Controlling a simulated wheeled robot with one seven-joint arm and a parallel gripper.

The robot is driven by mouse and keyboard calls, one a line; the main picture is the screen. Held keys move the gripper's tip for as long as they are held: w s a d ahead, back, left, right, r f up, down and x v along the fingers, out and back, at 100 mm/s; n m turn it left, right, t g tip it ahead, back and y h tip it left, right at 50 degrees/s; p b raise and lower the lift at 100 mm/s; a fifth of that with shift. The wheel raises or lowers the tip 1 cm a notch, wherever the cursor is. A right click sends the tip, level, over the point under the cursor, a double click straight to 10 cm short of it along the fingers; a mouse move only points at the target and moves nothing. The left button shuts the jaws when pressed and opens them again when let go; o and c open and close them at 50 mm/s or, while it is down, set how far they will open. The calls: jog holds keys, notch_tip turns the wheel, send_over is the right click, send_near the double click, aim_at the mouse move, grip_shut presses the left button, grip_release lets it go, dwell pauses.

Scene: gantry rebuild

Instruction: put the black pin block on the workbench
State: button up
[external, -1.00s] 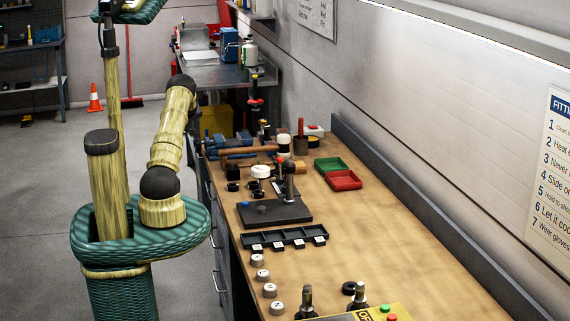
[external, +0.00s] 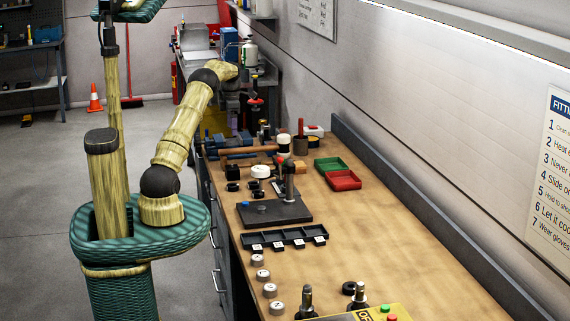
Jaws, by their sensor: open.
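The workbench (external: 395,240) has a wooden top and runs along the wall on the right. Several small black blocks, one of them here (external: 232,187), sit near its left edge; I cannot tell whether one is the black pin block. My gripper (external: 238,112) is beyond the bench's far left end, below the end of my raised arm. It is small and dim here, empty as far as I can see, and open. It is clear of the small black blocks.
A black plate with an upright post (external: 272,212) stands mid-bench, with a black slotted tray (external: 284,238) nearer. A blue vise (external: 215,142) is at the far end. Red (external: 343,180) and green (external: 329,165) bins lie by the wall. The right middle of the bench is clear.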

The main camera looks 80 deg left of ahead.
jog(key=shift+f, duration=0.15)
jog(key=p, duration=0.2)
send_near(232, 167)
jog(key=f, duration=0.3)
jog(key=a+f, duration=0.1)
jog(key=f, duration=0.1)
jog(key=shift+w+f, duration=0.1)
jog(key=shift+w, duration=0.15)
jog(key=f+p, duration=0.1)
jog(key=f, duration=0.1)
jog(key=f+p, duration=0.1)
jog(key=f, duration=0.1)
jog(key=shift+s+d+p, duration=0.2)
jog(key=shift+d+p, duration=0.05)
jog(key=shift+p, duration=0.1)
jog(key=shift+f, duration=0.6)
jog(key=shift+c, duration=0.4)
